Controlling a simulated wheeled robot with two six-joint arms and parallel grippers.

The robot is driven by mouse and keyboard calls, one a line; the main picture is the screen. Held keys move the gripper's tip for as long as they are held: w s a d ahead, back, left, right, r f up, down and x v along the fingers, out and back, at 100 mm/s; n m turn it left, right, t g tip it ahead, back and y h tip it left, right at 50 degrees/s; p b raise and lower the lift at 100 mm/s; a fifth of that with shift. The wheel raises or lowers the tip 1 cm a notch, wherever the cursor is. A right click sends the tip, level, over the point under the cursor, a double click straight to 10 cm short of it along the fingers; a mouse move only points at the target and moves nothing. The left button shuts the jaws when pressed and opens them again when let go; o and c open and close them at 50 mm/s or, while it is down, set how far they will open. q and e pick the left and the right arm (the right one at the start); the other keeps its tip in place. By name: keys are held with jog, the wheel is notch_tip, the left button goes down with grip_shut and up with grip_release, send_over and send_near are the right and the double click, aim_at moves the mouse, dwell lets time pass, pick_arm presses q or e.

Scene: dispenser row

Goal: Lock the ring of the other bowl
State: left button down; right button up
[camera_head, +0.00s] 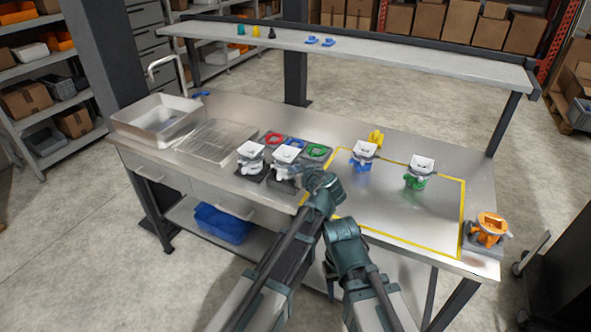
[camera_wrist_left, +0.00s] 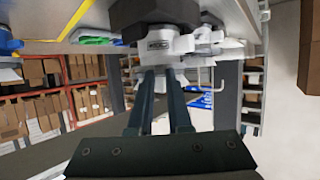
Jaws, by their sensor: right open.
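Two white-topped bowl units stand side by side at the middle of the bench: the left one (camera_head: 250,157) and the right one (camera_head: 286,157). My left gripper (camera_head: 300,178) is at the right one. In the left wrist view its two fingers (camera_wrist_left: 163,90) are a little apart, with a pale ring handle (camera_wrist_left: 160,72) between them below the white collar (camera_wrist_left: 158,40). The handle looks held; the contact itself is small and partly hidden. My right gripper (camera_head: 338,255) is open and empty in front of the bench; its fingers are hard to see.
Red (camera_head: 274,138), blue (camera_head: 293,143) and green (camera_head: 316,150) rings lie behind the bowls. Blue (camera_head: 363,156) and green (camera_head: 419,174) units stand in the yellow outline, a yellow part (camera_head: 376,138) behind. An orange unit (camera_head: 490,230) is at right, a sink (camera_head: 157,117) at left.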

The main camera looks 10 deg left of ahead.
aim_at(283, 167)
pick_arm(q)
jog(key=shift+a, duration=0.1)
jog(key=shift+s+a+m+t+h, duration=0.15)
jog(key=shift+a+m+t+h, duration=0.15)
jog(key=shift+a+m+h, duration=0.6)
jog(key=shift+s+a+m+t+h, duration=0.25)
jog(key=shift+a+m+h, duration=0.2)
jog(key=shift+m+h, duration=0.85)
jog(key=shift+s+a+m+t+h, duration=0.1)
jog(key=shift+a+m+t+h, duration=0.25)
jog(key=shift+a+m+h, duration=0.8)
jog(key=shift+m+h, duration=0.55)
jog(key=shift+h, duration=0.6)
jog(key=shift+a+m+h, duration=0.1)
jog(key=shift+m+h, duration=0.2)
jog(key=c, duration=1.1)
grip_release()
jog(key=shift+w, duration=0.1)
